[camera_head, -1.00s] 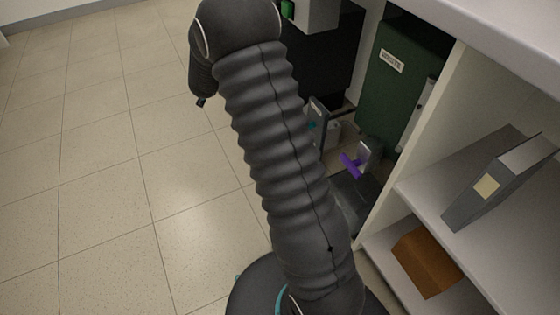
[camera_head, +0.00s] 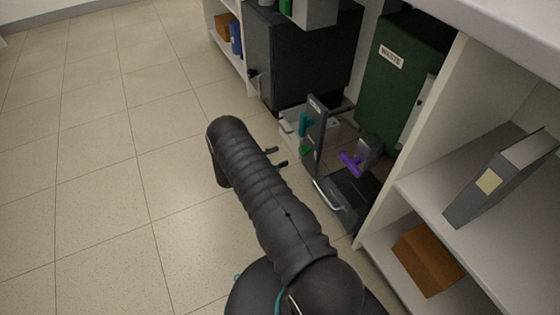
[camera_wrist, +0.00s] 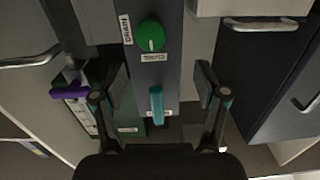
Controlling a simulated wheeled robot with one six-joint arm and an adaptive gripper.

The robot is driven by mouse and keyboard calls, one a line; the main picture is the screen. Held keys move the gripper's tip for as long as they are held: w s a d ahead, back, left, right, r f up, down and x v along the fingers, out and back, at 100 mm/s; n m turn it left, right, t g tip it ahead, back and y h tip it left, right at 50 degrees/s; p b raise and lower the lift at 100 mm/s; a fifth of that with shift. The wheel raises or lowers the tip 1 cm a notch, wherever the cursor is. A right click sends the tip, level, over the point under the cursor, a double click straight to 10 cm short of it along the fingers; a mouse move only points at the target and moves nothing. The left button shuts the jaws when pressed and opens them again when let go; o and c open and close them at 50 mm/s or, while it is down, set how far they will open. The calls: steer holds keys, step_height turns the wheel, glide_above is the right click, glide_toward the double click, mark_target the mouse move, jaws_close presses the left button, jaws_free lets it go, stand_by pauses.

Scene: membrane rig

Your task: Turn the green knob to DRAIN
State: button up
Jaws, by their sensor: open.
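The green knob (camera_wrist: 150,36) is round and sits on a grey upright panel (camera_wrist: 171,85) in the wrist view. A DRAIN label (camera_wrist: 125,29) is left of the knob, and a second label (camera_wrist: 154,57), too small to read surely, is below it. The knob's short white mark points down in the picture, toward the second label. The knob also shows in the head view (camera_head: 305,150), low on the panel's left face. My gripper (camera_wrist: 160,82) is open and empty, its fingers spread either side of the panel in the picture, apart from the knob. Its fingertips show in the head view (camera_head: 280,157).
A teal handle (camera_wrist: 156,104) is on the same panel, beside the knob. A purple handle (camera_wrist: 70,92) stands to the side. A dark cabinet (camera_head: 300,60) and green WASTE container (camera_head: 400,75) are behind. White shelves (camera_head: 480,190) are at right; open floor is left.

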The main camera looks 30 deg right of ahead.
mark_target(301, 152)
steer(key=shift+s+d+f+p, duration=0.15)
steer(key=shift+s+d+p, duration=0.1)
steer(key=shift+d, duration=0.8)
steer(key=shift+s+d+f+p, duration=0.15)
steer(key=shift+s+d, duration=0.15)
steer(key=shift+d, duration=0.8)
steer(key=shift+s+d+f+p, duration=0.15)
steer(key=shift+s+d+p, duration=0.1)
steer(key=shift+d, duration=0.8)
steer(key=shift+d+b, duration=0.8)
steer(key=shift+d, duration=0.45)
steer(key=c, duration=1.1)
